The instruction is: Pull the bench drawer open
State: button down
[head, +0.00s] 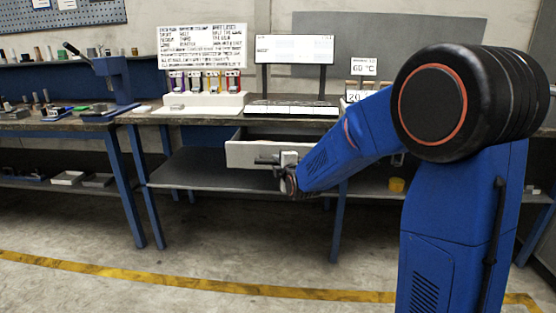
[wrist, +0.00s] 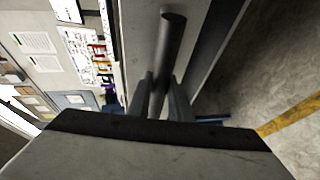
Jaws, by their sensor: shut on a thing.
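The bench drawer (head: 245,155) has a pale grey front and stands out from under the bench top, with part of its dark inside showing above the front. My gripper (head: 276,161) is at the right part of that front in the head view. In the wrist view, the dark round handle bar (wrist: 172,38) runs between the two fingers of my gripper (wrist: 162,92), which are shut on it. The drawer front (wrist: 140,40) lies close behind the bar. The far end of the drawer is hidden under the bench.
A lower shelf (head: 200,172) lies below the drawer. A blue press stands at left. The floor in front is clear, with a yellow line (head: 200,284).

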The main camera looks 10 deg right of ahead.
jog(key=shift+s+a, duration=0.3)
jog(key=shift+s, duration=0.55)
jog(key=shift+s+a, duration=0.3)
jog(key=shift+s, duration=0.55)
jog(key=c, duration=1.6)
grip_release()
jog(key=s+r, duration=0.1)
jog(key=s, duration=0.4)
jog(key=s+d+r, duration=0.1)
jog(key=s, duration=0.5)
jog(key=s+r, duration=0.1)
jog(key=s, duration=0.5)
jog(key=shift+d, duration=0.25)
